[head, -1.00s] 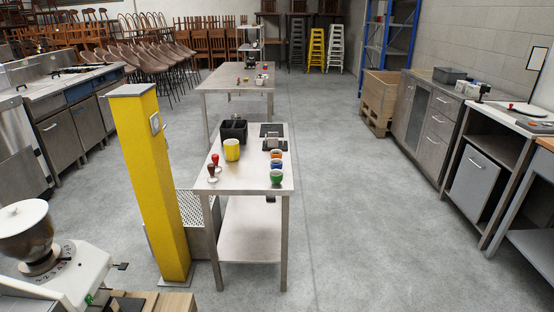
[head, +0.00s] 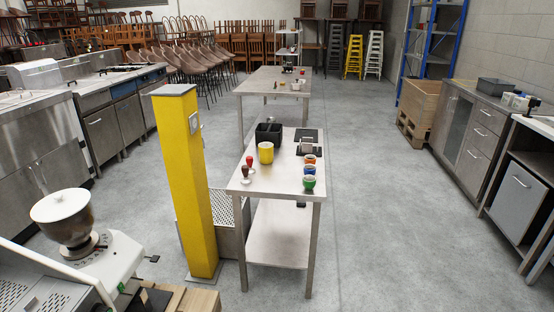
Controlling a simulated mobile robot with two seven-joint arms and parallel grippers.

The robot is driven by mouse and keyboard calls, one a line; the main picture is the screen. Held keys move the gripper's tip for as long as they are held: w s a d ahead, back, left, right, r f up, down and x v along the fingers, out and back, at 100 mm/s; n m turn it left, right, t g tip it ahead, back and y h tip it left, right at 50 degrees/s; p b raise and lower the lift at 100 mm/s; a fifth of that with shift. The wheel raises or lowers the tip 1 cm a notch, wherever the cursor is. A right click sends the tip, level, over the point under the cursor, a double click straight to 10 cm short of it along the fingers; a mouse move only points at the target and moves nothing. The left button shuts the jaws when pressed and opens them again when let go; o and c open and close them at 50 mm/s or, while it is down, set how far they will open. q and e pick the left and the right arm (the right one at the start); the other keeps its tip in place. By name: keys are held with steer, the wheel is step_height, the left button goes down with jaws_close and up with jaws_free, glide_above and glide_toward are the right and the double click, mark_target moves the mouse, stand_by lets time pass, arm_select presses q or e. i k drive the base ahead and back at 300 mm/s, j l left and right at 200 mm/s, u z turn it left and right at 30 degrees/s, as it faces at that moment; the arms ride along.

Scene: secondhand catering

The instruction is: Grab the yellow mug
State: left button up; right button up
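A yellow mug (head: 266,153) stands upright on the near steel table (head: 270,184), toward its left side. It is just in front of a black divided container (head: 268,134). Two tampers, one with a red handle (head: 249,161) and one with a brown handle (head: 245,172), stand to its near left. Several coloured cups, among them a green one (head: 309,182), line the right side of the table. Neither of my grippers is in view.
A yellow pillar (head: 186,180) stands left of the table. A coffee grinder (head: 67,220) is at the near left. A second steel table (head: 270,82) stands behind. The floor (head: 390,220) right of the table is clear.

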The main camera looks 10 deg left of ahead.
mark_target(267, 152)
steer(key=i+l+z, duration=0.3)
steer(key=i, duration=0.2)
steer(key=i+l+z, duration=0.3)
steer(key=i, duration=0.2)
steer(key=i+l+z, duration=0.1)
steer(key=i+z, duration=0.25)
steer(key=i, duration=0.75)
steer(key=i+l+u, duration=0.15)
steer(key=i, duration=0.9)
steer(key=i+u, duration=0.7)
steer(key=u, duration=0.25)
steer(key=i+l+u, duration=0.2)
steer(key=u, duration=0.25)
steer(key=i+l+u, duration=0.15)
steer(key=i+u, duration=0.25)
steer(key=i+l+u, duration=0.15)
steer(key=u, duration=0.3)
steer(key=i+l+u, duration=0.25)
steer(key=u, duration=0.15)
steer(key=l, duration=0.1)
